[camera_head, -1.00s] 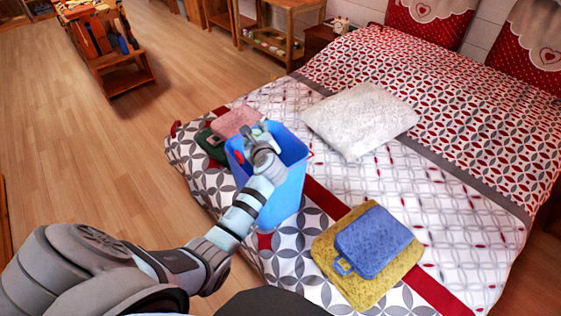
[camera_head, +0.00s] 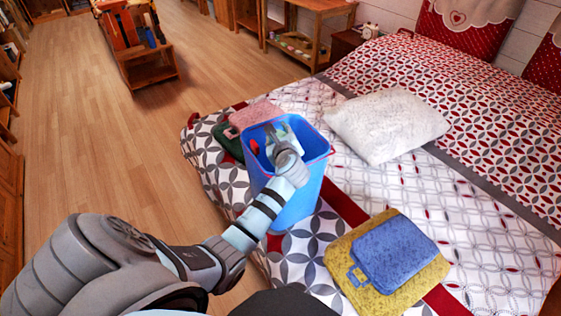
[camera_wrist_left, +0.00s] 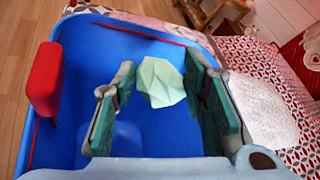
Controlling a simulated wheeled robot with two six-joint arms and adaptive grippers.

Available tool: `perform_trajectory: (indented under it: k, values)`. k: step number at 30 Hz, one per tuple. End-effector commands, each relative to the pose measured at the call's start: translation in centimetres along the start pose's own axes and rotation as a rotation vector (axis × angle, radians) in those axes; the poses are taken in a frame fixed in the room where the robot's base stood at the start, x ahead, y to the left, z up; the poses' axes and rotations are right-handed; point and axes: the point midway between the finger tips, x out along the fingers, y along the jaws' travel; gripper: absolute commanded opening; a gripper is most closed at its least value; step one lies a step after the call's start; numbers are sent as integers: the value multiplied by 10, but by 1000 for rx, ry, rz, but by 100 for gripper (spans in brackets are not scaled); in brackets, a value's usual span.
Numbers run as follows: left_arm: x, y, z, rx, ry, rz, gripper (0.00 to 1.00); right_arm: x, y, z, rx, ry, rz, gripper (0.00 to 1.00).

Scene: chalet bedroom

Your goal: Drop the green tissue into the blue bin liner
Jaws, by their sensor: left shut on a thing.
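The blue bin liner (camera_head: 303,205) is an open-topped blue container standing on the bed. My left gripper (camera_head: 279,130) is over its mouth, with the fingers pointing into it. In the left wrist view the pale green tissue (camera_wrist_left: 160,82) is a crumpled, faceted lump between the two teal-padded fingers. My left gripper is shut on it. The blue inner wall (camera_wrist_left: 112,42) of the bin liner lies behind and below the tissue. In the head view the tissue is mostly hidden by the gripper. My right gripper is not in view.
A red piece (camera_wrist_left: 45,78) sits at the bin's left rim. Folded pink (camera_head: 255,113) and dark green (camera_head: 228,143) cloths lie behind the bin. A blue towel (camera_head: 395,250) on a yellow one (camera_head: 350,297) lies to the right. A white pillow (camera_head: 388,122) lies farther back.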

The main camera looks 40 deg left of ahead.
Motion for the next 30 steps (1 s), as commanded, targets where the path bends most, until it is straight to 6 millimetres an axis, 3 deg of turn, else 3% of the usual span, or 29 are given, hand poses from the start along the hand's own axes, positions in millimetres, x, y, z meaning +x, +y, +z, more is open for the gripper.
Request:
perform_trajectory:
  k: [1,2,6,17,20,30]
  values:
    - [0,-1,1,0,0,0,28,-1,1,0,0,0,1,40]
    - [0,-1,1,0,0,0,40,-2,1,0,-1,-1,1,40]
    - [0,-1,1,0,0,0,62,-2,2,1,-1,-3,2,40]
    - [-5,-1,0,1,2,-1,62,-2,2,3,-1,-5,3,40]
    - [-22,-2,0,-1,3,-3,62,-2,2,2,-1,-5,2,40]
    - [-108,-1,-1,-3,4,0,62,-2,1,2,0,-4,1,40]
